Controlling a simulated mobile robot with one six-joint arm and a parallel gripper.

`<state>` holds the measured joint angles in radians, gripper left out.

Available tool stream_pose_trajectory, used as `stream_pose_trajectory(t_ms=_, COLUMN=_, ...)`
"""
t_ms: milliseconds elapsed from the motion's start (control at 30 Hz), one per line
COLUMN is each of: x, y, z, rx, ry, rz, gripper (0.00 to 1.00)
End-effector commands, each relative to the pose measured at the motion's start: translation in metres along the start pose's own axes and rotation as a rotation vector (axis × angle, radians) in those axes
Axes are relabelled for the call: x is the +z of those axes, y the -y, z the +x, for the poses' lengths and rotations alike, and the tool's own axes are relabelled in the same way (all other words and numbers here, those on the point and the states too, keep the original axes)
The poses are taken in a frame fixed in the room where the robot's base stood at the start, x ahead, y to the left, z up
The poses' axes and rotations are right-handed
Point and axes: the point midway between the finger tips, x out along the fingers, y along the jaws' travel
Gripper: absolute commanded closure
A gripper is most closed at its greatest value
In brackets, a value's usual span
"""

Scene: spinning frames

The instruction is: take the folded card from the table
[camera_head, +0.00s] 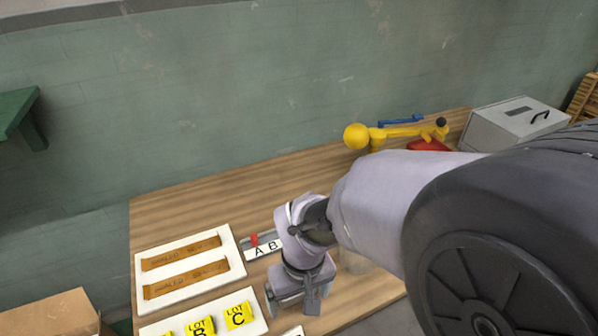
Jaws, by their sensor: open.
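Several yellow cards that look folded stand on a white board (262,326) at the front of the wooden table (185,205). One card reads LOT C (239,316), one reads LOT B (201,327), and another is cut off by the bottom edge. I cannot tell which one is the folded card. My gripper (293,303) is open and points down, to the right of the LOT C card and apart from it. My arm hides the table behind it, and whether anything lies between the fingers is unclear.
A white board (150,268) with two brown strips lies at the left. A strip marked A B (264,249) with a red piece lies by my wrist. A yellow lamp-like thing (357,136), a red object (428,145) and a grey box (500,125) are at the back right.

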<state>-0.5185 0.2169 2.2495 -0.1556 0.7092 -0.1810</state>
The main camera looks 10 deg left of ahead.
Motion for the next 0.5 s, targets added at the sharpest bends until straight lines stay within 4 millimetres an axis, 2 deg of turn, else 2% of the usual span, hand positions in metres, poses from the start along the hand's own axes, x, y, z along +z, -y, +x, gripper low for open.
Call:
stream_pose_trajectory(t_ms=33, x=-0.001, y=0.01, z=0.006, rx=0.005, ry=0.032, rz=-0.055, gripper=0.11)
stream_pose_trajectory(t_ms=133, x=-0.003, y=0.021, z=0.024, rx=0.012, ry=0.063, rz=-0.124, gripper=0.11)
stream_pose_trajectory(t_ms=267, x=0.0, y=0.022, z=0.057, rx=0.014, ry=0.07, rz=-0.138, gripper=0.11)
stream_pose_trajectory(t_ms=400, x=0.003, y=0.021, z=0.102, rx=0.013, ry=0.07, rz=-0.135, gripper=0.11)
stream_pose_trajectory(t_ms=500, x=0.005, y=0.021, z=0.129, rx=0.013, ry=0.07, rz=-0.134, gripper=0.11)
